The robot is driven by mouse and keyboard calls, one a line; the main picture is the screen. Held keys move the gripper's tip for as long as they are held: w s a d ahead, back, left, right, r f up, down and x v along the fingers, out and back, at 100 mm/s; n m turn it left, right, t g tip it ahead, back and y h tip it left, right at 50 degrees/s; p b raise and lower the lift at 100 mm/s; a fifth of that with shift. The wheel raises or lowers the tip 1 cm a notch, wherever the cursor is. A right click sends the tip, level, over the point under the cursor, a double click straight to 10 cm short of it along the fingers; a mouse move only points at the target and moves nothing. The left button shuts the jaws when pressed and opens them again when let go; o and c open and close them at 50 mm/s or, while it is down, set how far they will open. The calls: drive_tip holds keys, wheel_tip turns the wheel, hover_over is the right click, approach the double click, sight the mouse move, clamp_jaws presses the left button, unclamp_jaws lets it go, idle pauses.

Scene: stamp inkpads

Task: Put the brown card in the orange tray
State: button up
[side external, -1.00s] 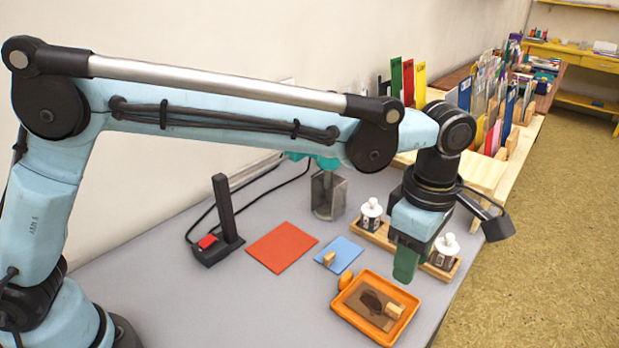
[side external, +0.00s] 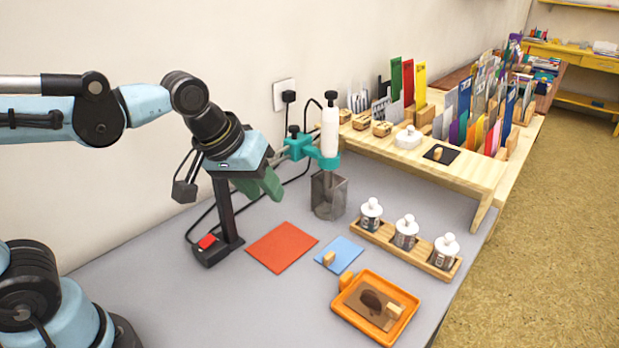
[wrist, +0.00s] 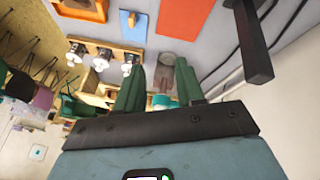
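The brown card (side external: 372,302) lies flat inside the orange tray (side external: 350,318) at the front right of the table in the side view. It bears a dark oval mark, and a small wooden block (side external: 393,311) sits at its right side. The tray also shows at the top left of the wrist view (wrist: 82,10). My gripper (side external: 265,188) is raised at the left, by the black upright post and well away from the tray. In the wrist view the two green fingers of my gripper (wrist: 160,80) stand apart with nothing held between them.
A red sheet (side external: 282,247) and a blue card (side external: 341,252) with a wooden block lie mid-table. A rack of white-capped bottles (side external: 405,240) stands behind the tray. A metal cup (side external: 328,195) is under a teal-clamped stand. The black post (side external: 225,215) is close below my gripper.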

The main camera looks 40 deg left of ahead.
drive_tip(key=s+a+f+m+t, duration=0.1)
drive_tip(key=s+a+f+m, duration=0.2)
drive_tip(key=a+m, duration=0.1)
drive_tip(key=shift+s+a+t+y, duration=0.4)
